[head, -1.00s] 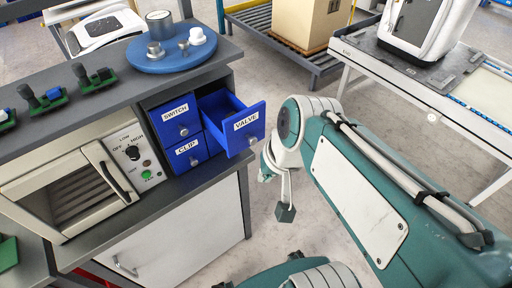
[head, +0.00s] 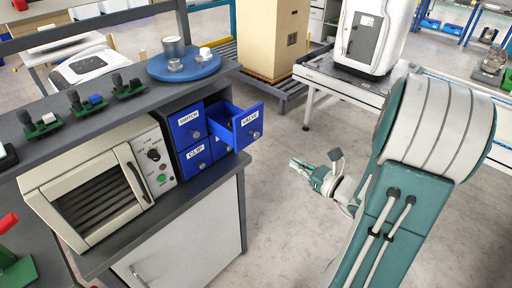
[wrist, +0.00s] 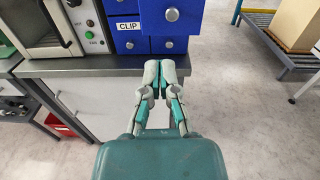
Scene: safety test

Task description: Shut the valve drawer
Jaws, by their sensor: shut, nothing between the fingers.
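The blue valve drawer (head: 246,125) stands pulled out from the drawer unit, its labelled front and round knob facing right in the head view. In the wrist view its front (wrist: 170,18) shows at the top edge, with the knob visible and its label cut off. My gripper (head: 298,163) is right of and lower than the drawer in the head view, apart from it. In the wrist view my gripper (wrist: 160,66) has its fingertips together, empty, just below the drawer front. Its distance from the drawer is hard to tell.
The switch drawer (head: 188,125) and clip drawer (head: 195,154) are shut. An oven (head: 90,185) stands left of them. A blue turntable (head: 184,67) with small metal parts sits on the shelf above. A carton (head: 270,40) stands behind. The floor right of the bench is clear.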

